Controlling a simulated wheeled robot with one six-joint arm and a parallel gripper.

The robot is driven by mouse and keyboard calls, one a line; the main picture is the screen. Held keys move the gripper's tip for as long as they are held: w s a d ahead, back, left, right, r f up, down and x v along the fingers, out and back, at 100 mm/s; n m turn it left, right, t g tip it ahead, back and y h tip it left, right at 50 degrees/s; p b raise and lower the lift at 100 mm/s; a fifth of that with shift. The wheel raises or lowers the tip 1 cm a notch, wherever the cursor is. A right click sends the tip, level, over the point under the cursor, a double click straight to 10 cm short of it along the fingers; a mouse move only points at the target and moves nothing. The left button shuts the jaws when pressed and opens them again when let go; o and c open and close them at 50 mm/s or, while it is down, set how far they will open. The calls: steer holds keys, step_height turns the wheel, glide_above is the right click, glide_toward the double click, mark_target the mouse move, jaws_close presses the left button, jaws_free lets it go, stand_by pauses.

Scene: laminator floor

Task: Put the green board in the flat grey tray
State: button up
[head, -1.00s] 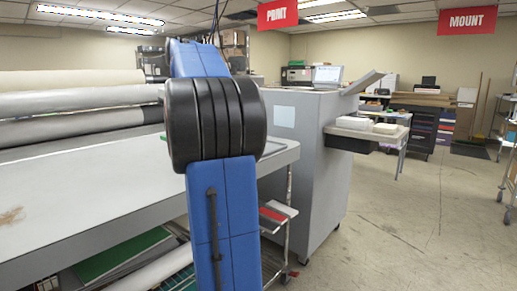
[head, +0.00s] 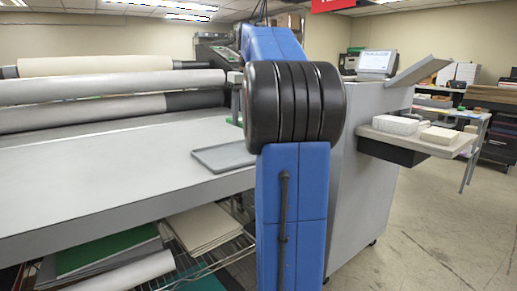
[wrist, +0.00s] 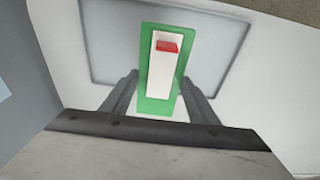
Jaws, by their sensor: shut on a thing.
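The green board (wrist: 145,106) is between the fingers of my gripper (wrist: 159,77) in the wrist view. A white block with a red patch shows on its face. The flat grey tray (wrist: 106,45) lies behind the board in that view, and the board overlaps its middle. I cannot tell how high the board is above it. In the head view the tray (head: 222,157) lies on the pale table, just left of my arm.
The pale laminator table (head: 110,170) is mostly clear, with rollers (head: 110,88) along its back. A grey machine cabinet (head: 365,170) stands right of my arm. A lower shelf holds a green sheet (head: 105,250) and paper stacks. Open floor is at right.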

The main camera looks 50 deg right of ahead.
step_height(320, 180, down, 5)
steer(key=shift+s+d+r, duration=0.1)
steer(key=shift+f, duration=2.4)
steer(key=shift+f, duration=0.1)
steer(key=o, duration=1)
steer(key=shift+o, duration=0.2)
steer(key=r, duration=0.4)
steer(key=s+r, duration=0.1)
steer(key=r, duration=0.7)
steer(key=shift+s+a, duration=0.25)
steer(key=shift+s, duration=0.1)
